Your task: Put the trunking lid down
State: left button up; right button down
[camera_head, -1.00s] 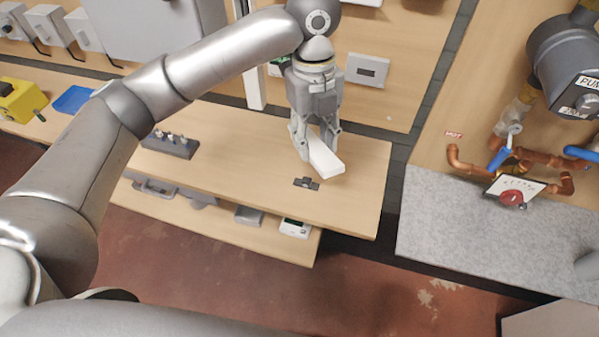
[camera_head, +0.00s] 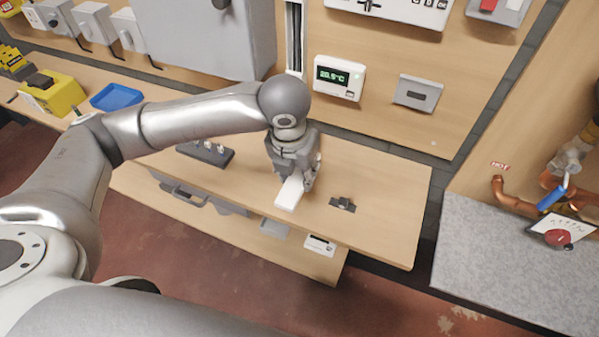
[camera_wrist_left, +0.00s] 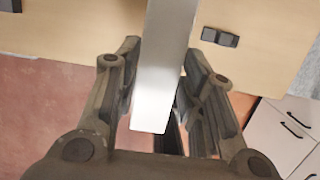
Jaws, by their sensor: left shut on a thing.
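The trunking lid (camera_head: 289,194) is a white flat strip. My left gripper (camera_head: 297,178) is shut on it, low over the front part of the wooden bench (camera_head: 385,205). In the left wrist view the lid (camera_wrist_left: 163,70) runs between the two fingers of the gripper (camera_wrist_left: 155,85), one finger on each side. I cannot tell whether the lid touches the bench top. My right gripper is not in view.
A small dark block (camera_head: 342,204) lies on the bench to the right of the lid. A dark holder with pegs (camera_head: 205,154) stands to the left. A blue tray (camera_head: 116,97) and a yellow case (camera_head: 52,93) are farther left. The bench's right end is clear.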

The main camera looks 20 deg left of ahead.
pick_arm(q)
jog(key=w+a+f, duration=0.2)
jog(key=w+f, duration=0.1)
jog(key=w+a+f+p, duration=0.1)
jog(key=f, duration=0.1)
jog(key=shift+w+a+f, duration=0.15)
jog(key=shift+w+f, duration=0.05)
jog(key=shift+w, duration=0.15)
jog(key=shift+w+a+f, duration=0.2)
jog(key=shift+w+f, duration=0.2)
jog(key=shift+f, duration=0.15)
notch_tip(320, 180, down, 3)
jog(key=shift+w+a+p, duration=0.1)
jog(key=shift+a+p, duration=0.05)
jog(key=shift+p, duration=0.75)
jog(key=shift+f, duration=0.25)
jog(key=o, duration=1)
jog(key=shift+o, duration=0.2)
